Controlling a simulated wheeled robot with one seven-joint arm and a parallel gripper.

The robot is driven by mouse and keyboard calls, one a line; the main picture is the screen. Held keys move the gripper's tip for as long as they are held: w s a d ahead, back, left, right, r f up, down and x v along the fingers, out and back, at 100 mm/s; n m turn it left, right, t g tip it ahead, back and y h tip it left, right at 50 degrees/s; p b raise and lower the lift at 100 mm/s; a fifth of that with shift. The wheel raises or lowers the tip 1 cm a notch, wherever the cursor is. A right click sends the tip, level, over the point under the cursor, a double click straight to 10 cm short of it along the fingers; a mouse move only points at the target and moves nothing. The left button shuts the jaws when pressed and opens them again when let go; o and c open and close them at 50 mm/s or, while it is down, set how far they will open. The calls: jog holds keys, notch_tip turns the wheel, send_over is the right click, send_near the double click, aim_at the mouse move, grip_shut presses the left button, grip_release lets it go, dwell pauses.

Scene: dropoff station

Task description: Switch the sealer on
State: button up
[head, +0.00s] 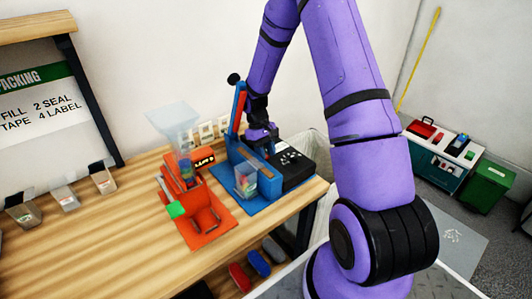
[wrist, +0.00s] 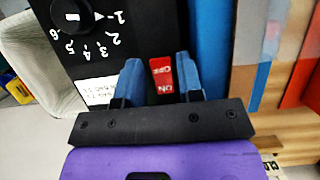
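The sealer is a blue machine (head: 238,157) with a black control box (head: 293,170), on a blue base at the right end of the wooden table. In the wrist view the black box (wrist: 105,45) has a numbered dial (wrist: 72,17) and a red rocker switch (wrist: 162,76) marked ON and OFF, its lettering upside down. I cannot tell which side is pressed. My gripper (wrist: 158,78) is open, its blue fingertips on either side of the red switch with gaps. In the head view my gripper (head: 262,136) is over the sealer.
A clear cup (head: 245,181) with coloured pieces sits at the sealer's front. A red filling machine (head: 186,190) with a clear hopper stands left of it. Small bins (head: 65,199) line the table's left. The sealer's upright blue-and-red lever (head: 238,105) stands close to my gripper.

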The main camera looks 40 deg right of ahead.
jog(key=v, duration=1)
jog(key=shift+r, duration=0.25)
jog(key=shift+d, duration=0.1)
